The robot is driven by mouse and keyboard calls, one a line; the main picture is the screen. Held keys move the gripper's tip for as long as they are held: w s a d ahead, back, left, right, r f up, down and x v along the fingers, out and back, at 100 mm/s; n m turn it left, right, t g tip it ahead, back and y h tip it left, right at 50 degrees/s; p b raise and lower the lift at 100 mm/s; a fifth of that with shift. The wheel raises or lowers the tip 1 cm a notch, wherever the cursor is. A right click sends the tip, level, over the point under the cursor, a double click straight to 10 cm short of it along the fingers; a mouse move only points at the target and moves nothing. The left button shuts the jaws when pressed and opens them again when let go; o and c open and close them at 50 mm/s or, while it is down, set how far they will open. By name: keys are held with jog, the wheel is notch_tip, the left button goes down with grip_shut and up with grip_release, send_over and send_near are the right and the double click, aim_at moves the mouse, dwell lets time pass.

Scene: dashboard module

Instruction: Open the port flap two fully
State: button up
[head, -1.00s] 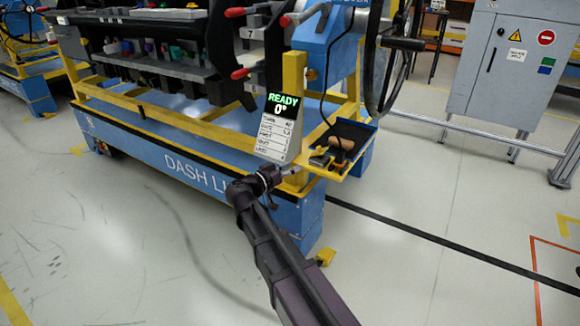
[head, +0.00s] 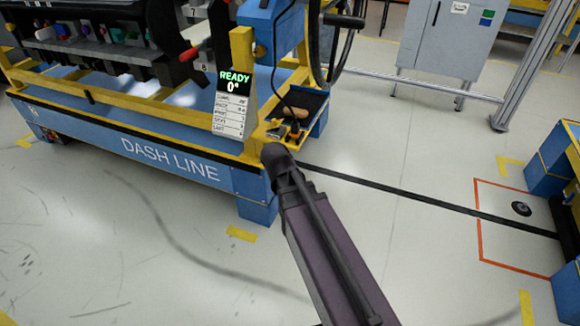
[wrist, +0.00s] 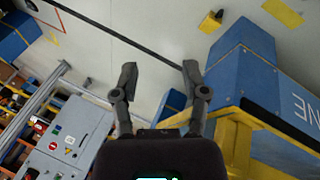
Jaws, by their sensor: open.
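I cannot make out port flap two in either view. The dashboard module (head: 85,55) stands at the upper left of the head view, on the blue and yellow DASH LINE cart (head: 115,133). My gripper (wrist: 160,76) is open and empty in the wrist view, its two fingers wide apart over the floor. The cart's blue corner (wrist: 243,72) is to the right of the fingers, apart from them. In the head view my arm ends near the cart's right corner, and the gripper is hidden behind the arm.
A READY 0° sign (head: 232,103) hangs at the cart's corner, beside a small yellow-edged tray (head: 318,101). A steering wheel (head: 343,20) is above it. A grey cabinet (head: 447,42) stands behind a rail. Floor to the right is mostly clear, with an orange-marked square (head: 505,240).

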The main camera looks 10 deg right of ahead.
jog(key=s+a+r+n+g+y+p, duration=0.1)
jog(key=s+n+y+p, duration=0.1)
jog(key=s+y, duration=0.2)
jog(key=shift+s+a+r+y, duration=0.15)
jog(key=shift+s+a+y, duration=0.2)
jog(key=shift+s, duration=0.55)
